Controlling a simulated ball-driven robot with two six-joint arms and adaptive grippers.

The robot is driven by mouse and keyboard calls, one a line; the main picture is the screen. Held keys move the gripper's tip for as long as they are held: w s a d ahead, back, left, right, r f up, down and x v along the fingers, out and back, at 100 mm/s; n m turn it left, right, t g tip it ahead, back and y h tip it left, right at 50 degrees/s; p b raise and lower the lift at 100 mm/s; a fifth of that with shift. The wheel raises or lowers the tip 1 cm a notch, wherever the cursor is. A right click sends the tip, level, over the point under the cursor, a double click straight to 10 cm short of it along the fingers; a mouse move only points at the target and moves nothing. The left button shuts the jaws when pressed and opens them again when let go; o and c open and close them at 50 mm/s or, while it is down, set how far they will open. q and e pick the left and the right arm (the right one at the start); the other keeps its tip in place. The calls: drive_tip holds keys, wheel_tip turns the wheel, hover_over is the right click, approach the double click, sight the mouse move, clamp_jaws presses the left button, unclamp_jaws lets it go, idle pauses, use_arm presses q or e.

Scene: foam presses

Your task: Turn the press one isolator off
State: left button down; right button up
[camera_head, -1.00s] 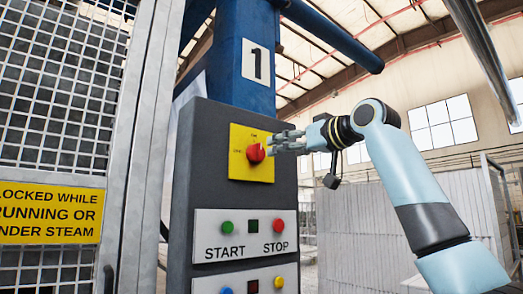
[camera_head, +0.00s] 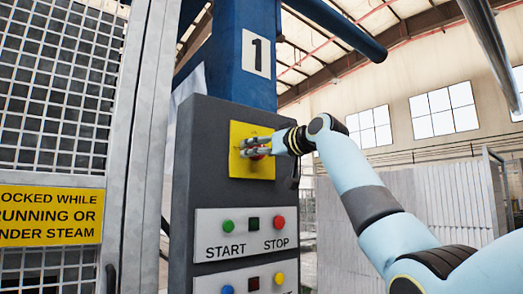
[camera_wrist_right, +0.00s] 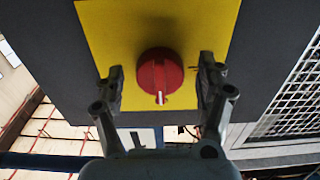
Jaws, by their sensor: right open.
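The press one isolator is a red rotary knob (camera_wrist_right: 160,76) on a yellow plate (camera_head: 238,165), on the dark control panel (camera_head: 190,130) under the number 1 sign (camera_head: 258,57). In the head view my right gripper (camera_head: 252,150) is at the plate and covers much of the knob. In the right wrist view my right gripper (camera_wrist_right: 160,85) is open, with one finger on each side of the knob and a visible gap to each. The knob's white mark points to the bottom of that view. The plate's lettering is hidden or unreadable. My left gripper is not in view.
Below the isolator is a plate with a green START button (camera_head: 228,226) and a red STOP button (camera_head: 279,222). A lower plate has blue (camera_head: 227,289) and yellow (camera_head: 279,280) buttons. A mesh gate (camera_head: 62,85) with a yellow sign (camera_head: 48,215) stands at the left.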

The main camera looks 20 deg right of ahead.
drive_tip(key=c, duration=1.2)
drive_tip(key=shift+o, duration=0.2)
drive_tip(key=shift+n, duration=0.3)
drive_tip(key=n+b, duration=0.1)
drive_tip(key=n, duration=0.2)
drive_tip(key=shift+n, duration=0.4)
drive_tip(key=n+b, duration=0.1)
drive_tip(key=n, duration=0.3)
drive_tip(key=shift+d, duration=0.1)
drive_tip(key=n, duration=0.5)
drive_tip(key=shift+b, duration=0.4)
drive_tip(key=n, duration=0.4)
drive_tip(key=shift+b, duration=0.4)
drive_tip(key=shift+w+n, duration=0.1)
drive_tip(key=shift+n, duration=0.3)
